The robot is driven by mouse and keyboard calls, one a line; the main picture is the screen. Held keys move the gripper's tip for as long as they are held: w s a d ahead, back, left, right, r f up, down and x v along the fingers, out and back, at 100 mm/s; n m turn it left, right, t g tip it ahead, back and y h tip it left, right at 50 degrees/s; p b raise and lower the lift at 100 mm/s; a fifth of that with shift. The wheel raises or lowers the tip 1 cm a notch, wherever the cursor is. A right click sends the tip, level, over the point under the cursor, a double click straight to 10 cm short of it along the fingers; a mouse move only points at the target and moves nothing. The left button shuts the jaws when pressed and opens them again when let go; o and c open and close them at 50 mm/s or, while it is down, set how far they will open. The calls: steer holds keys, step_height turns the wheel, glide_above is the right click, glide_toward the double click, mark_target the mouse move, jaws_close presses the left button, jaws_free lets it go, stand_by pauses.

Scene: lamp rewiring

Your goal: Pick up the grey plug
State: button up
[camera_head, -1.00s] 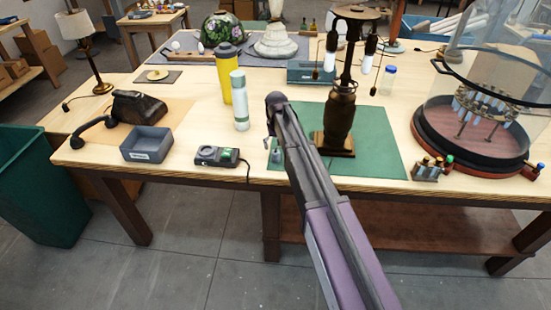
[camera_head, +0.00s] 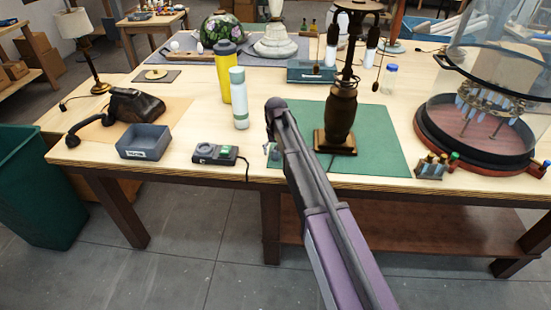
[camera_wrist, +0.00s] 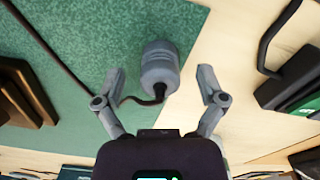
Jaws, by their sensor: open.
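The grey plug (camera_wrist: 160,68) shows in the wrist view, lying at the edge of the green mat (camera_wrist: 95,40), with a dark cord running from its lower end. My gripper (camera_wrist: 162,80) is open, with one finger on each side of the plug; a gap shows on both sides. I cannot tell how far above the mat the fingers are. In the head view the plug (camera_head: 274,152) is a small grey shape at the mat's left edge, partly hidden by my arm. The fingers are mostly hidden there too.
A dark lamp (camera_head: 341,115) stands on the mat, right of my arm. A black meter (camera_head: 215,154) with a cord lies left of the plug, and a grey bin (camera_head: 144,143) beyond it. A pale bottle (camera_head: 239,100) and a yellow bottle (camera_head: 226,70) stand behind.

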steer(key=shift+f+b, duration=0.3)
steer(key=shift+f, duration=0.2)
steer(key=c, duration=1.2)
